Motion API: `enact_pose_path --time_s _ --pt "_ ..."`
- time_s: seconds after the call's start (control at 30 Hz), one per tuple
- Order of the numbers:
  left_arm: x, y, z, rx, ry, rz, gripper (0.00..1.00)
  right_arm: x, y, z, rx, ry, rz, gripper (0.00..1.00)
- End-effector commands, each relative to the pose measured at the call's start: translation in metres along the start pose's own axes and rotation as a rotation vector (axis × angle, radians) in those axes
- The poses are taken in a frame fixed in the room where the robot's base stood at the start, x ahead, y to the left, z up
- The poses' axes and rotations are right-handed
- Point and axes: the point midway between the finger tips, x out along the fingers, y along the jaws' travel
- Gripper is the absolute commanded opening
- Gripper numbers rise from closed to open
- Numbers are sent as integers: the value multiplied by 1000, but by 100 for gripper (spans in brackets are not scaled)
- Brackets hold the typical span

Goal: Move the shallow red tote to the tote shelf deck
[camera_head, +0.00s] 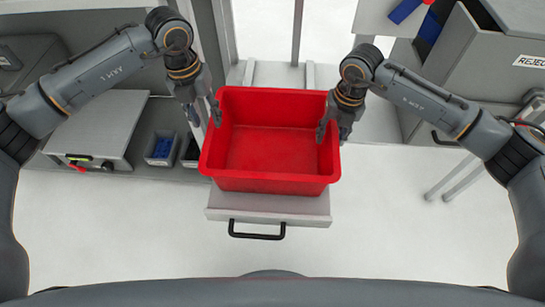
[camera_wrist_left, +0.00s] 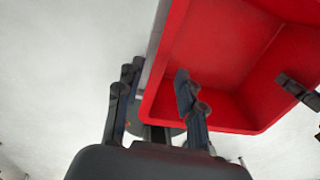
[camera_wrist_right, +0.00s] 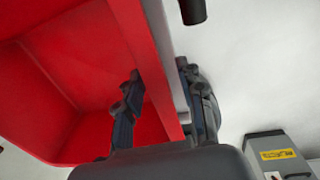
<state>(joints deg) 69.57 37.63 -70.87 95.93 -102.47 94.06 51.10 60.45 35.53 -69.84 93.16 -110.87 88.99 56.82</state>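The shallow red tote (camera_head: 268,150) is empty and sits in the middle of the head view, over a grey surface with a black handle at its front. My left gripper (camera_head: 213,108) is at the tote's left wall. In the left wrist view its fingers (camera_wrist_left: 157,80) stand apart, one inside the tote (camera_wrist_left: 215,50) and one outside. My right gripper (camera_head: 328,125) is at the right wall. In the right wrist view its fingers (camera_wrist_right: 158,78) straddle the tote wall (camera_wrist_right: 150,50) with a gap between them. Whether the tote touches the surface below is hidden.
The grey drawer-like surface (camera_head: 268,205) shows in front of the tote, with its black handle (camera_head: 257,233). A grey box (camera_head: 98,125) and small blue-filled bins (camera_head: 162,148) are at left. A grey unit labelled REJECT (camera_head: 490,60) is at right. The pale floor (camera_head: 400,210) in front is clear.

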Motion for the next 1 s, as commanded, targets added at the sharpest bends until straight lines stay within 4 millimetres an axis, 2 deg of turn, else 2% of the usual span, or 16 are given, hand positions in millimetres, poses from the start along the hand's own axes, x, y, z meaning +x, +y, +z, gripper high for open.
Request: enact_pose_path --time_s 0.03,0.2,0.43,0.57,0.8,1.0 --pt "-11 0 1 0 -3 0 38 0 0 0 0 0 0 38" --pt "-37 0 0 0 -1 1 38 0 0 0 -1 0 1 38" --pt "-49 1 0 0 1 2 38 -7 0 1 0 -2 2 38" --pt "-49 1 0 0 1 2 38 -28 1 1 0 -5 3 38" --pt "-49 1 0 0 1 2 38 -80 1 1 -1 -4 2 38" --pt "-48 1 0 0 1 2 38 -110 0 1 0 -2 1 38"
